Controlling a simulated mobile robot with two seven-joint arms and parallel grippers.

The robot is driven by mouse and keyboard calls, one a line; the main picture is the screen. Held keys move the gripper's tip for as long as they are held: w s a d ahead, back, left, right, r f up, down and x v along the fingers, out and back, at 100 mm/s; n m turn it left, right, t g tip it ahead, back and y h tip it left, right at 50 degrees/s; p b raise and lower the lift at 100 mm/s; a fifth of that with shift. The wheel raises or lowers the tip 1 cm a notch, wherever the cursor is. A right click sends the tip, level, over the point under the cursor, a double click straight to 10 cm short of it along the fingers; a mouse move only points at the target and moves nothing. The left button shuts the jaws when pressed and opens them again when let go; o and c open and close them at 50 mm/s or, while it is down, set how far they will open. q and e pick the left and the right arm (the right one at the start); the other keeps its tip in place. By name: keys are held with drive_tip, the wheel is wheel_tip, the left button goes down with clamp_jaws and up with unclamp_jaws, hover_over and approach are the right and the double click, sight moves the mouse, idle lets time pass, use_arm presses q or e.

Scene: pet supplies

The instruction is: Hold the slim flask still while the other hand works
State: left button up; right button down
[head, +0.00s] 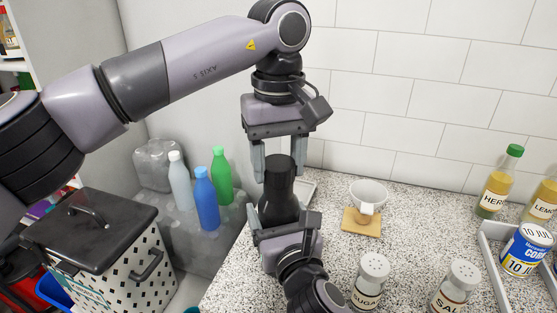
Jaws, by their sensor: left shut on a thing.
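The slim flask (279,203) is black and stands upright near the left edge of the speckled counter. My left gripper (278,174) points down from above and is shut on the flask, with one finger on each side of its upper part. My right gripper (284,222) comes up from the bottom of the view, at the lower part of the flask. It hides the flask's base, and I cannot tell whether its fingers touch the flask.
A white cup (368,194) sits on a wooden coaster (352,221) to the right. Sugar (371,278) and salt (454,286) shakers stand in front. A grey tray (490,249) and bottles are at the far right. Left of the counter are coloured bottles (206,200) and a lidded basket (115,250).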

use_arm(q)
drive_tip(key=n, duration=0.7)
drive_tip(key=shift+n, duration=0.4)
drive_tip(key=n, duration=0.6)
drive_tip(key=shift+r, duration=0.1)
drive_tip(key=n, duration=0.4)
drive_tip(key=shift+n, duration=0.4)
drive_tip(key=n, duration=0.2)
drive_tip(key=shift+n, duration=0.4)
drive_tip(key=n, duration=1)
drive_tip(key=shift+n, duration=0.4)
drive_tip(key=n, duration=0.4)
drive_tip(key=shift+n, duration=0.3)
drive_tip(key=n, duration=0.4)
drive_tip(key=shift+n, duration=0.3)
drive_tip(key=n, duration=0.5)
drive_tip(key=shift+n, duration=0.4)
drive_tip(key=shift+r, duration=0.2)
